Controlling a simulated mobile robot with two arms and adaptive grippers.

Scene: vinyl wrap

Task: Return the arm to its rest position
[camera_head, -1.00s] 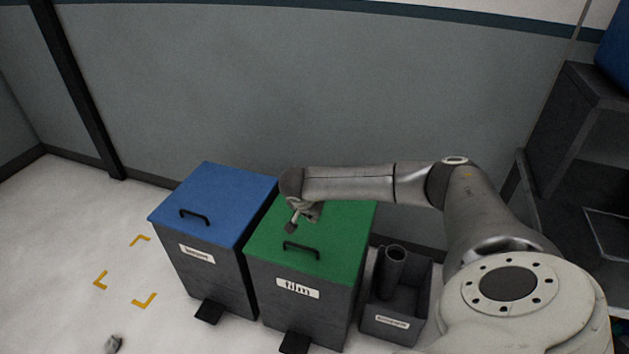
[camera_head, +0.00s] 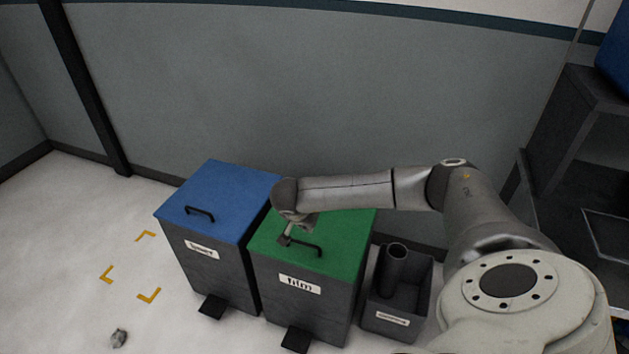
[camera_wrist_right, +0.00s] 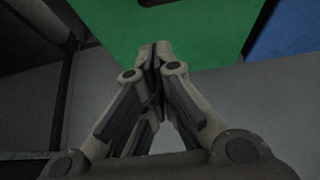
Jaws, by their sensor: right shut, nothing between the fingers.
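My right arm (camera_head: 345,192) reaches in from the right across the head view. Its gripper (camera_head: 285,240) hangs over the green lid of the bin labelled "film" (camera_head: 287,287), close to the lid's handle; whether it touches is not clear. In the right wrist view the gripper (camera_wrist_right: 160,46) has its fingers together with nothing between them, and the green lid (camera_wrist_right: 205,30) shows beyond the tips. My left gripper is not in view.
A blue-lidded bin (camera_head: 215,190) stands left of the green one. A small open grey box (camera_head: 398,322) holding a dark tube (camera_head: 391,270) stands to its right. A crumpled grey piece (camera_head: 119,338) lies on the floor near yellow corner marks. A dark shelf (camera_head: 570,150) stands at the right.

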